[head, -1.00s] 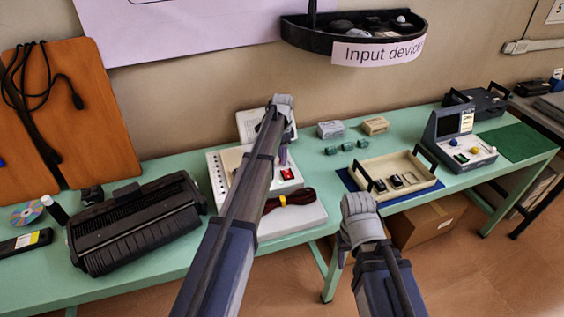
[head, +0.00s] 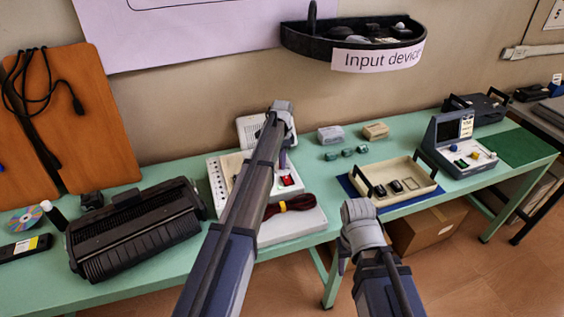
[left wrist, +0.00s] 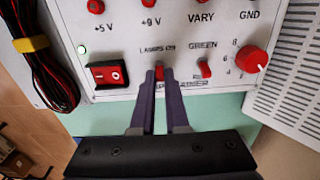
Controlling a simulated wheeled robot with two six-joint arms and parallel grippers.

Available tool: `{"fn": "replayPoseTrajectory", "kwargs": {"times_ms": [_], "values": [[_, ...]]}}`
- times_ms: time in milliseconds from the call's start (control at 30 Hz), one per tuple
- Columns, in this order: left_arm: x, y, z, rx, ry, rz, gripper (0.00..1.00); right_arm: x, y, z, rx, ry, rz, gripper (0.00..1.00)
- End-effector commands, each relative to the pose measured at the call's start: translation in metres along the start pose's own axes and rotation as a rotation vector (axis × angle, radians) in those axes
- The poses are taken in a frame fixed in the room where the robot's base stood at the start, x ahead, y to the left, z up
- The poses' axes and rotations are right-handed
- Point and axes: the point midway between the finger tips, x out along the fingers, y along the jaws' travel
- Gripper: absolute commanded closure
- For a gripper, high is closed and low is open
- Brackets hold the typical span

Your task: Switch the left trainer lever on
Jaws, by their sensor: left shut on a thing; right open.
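The trainer (head: 217,186) is a white panel box on the green bench. In the left wrist view, its panel (left wrist: 175,32) shows two small red levers side by side. My left gripper (left wrist: 160,74) is shut on the left lever (left wrist: 160,72), under a partly hidden "LAMPS" label. The fingers cover its sides, and I cannot tell its tilt. The right lever (left wrist: 205,68), under "GREEN", is free. My left gripper (head: 284,155) is largely hidden by its arm in the head view. My right gripper (head: 343,262) is open, away from the trainer, its fingers mostly hidden.
A tied cable (head: 290,203) lies in front. A black typewriter-like machine (head: 135,235) stands left; a cream tray (head: 425,186) stands right.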

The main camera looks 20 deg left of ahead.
Motion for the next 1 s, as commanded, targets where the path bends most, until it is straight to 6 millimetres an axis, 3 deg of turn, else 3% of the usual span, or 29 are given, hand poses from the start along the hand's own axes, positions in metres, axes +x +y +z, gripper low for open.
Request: {"fn": "replayPoseTrajectory", "kwargs": {"times_ms": [367, 1000], "values": [[0.001, 0.001, 0.004, -0.002, 0.068, 0.000, 1.00, 0.002, 0.000, 0.000, 0.000, 0.000, 0.000, 0.50], [0.006, 0.002, 0.020, -0.001, 0.513, 0.000, 1.00, 0.034, -0.003, -0.002, 0.000, 0.000, 0.000, 0.50]]}}
